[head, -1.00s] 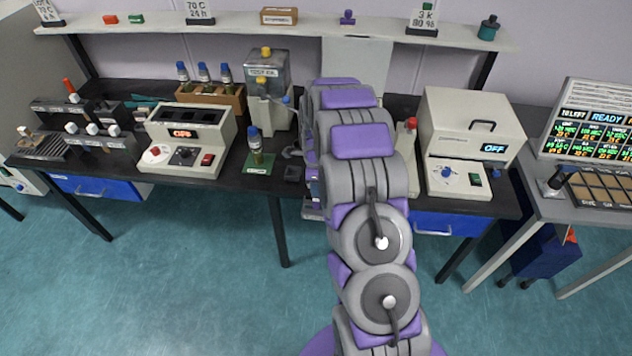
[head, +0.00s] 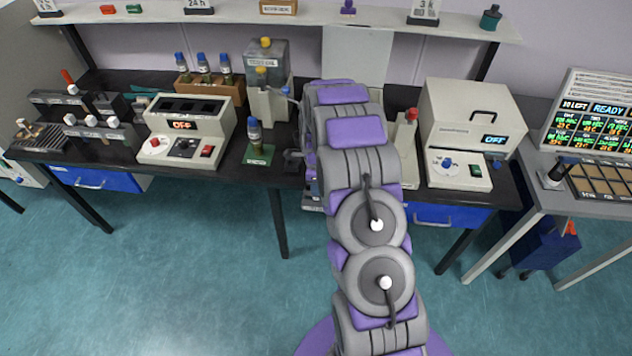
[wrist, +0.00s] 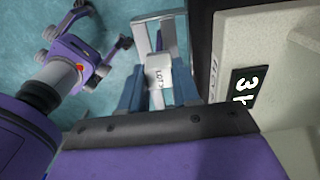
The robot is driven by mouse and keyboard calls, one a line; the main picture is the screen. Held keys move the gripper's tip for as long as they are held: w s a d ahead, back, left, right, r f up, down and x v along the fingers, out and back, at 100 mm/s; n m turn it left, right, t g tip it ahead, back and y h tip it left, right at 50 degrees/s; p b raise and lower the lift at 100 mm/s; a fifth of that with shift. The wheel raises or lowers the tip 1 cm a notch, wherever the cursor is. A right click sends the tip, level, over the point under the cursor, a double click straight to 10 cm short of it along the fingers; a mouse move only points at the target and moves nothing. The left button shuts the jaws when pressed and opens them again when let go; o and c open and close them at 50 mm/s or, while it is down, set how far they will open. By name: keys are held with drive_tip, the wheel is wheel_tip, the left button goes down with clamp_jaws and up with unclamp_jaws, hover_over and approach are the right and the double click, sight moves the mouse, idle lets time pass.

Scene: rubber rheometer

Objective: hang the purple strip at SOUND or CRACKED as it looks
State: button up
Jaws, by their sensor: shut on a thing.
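In the wrist view, my gripper (wrist: 158,90) has its two blue-grey fingers closed on a small pale block (wrist: 158,72) with a dark printed label, seemingly starting "LOT". A light grey frame (wrist: 141,38) extends beyond the block. The words SOUND and CRACKED are not readable in either view.
In the wrist view, a beige body (wrist: 280,65) with a black "3 h" label is close on the right. In the head view, the black bench carries an oil bath unit (head: 187,130), a bottle on a green mat (head: 254,140) and a beige instrument (head: 470,125). A READY screen (head: 590,110) stands at right.

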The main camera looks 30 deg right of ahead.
drive_tip(key=shift+f, duration=1.05)
drive_tip(key=o, duration=1.1)
drive_tip(key=shift+r+p, duration=0.9)
drive_tip(key=shift+r, duration=2.05)
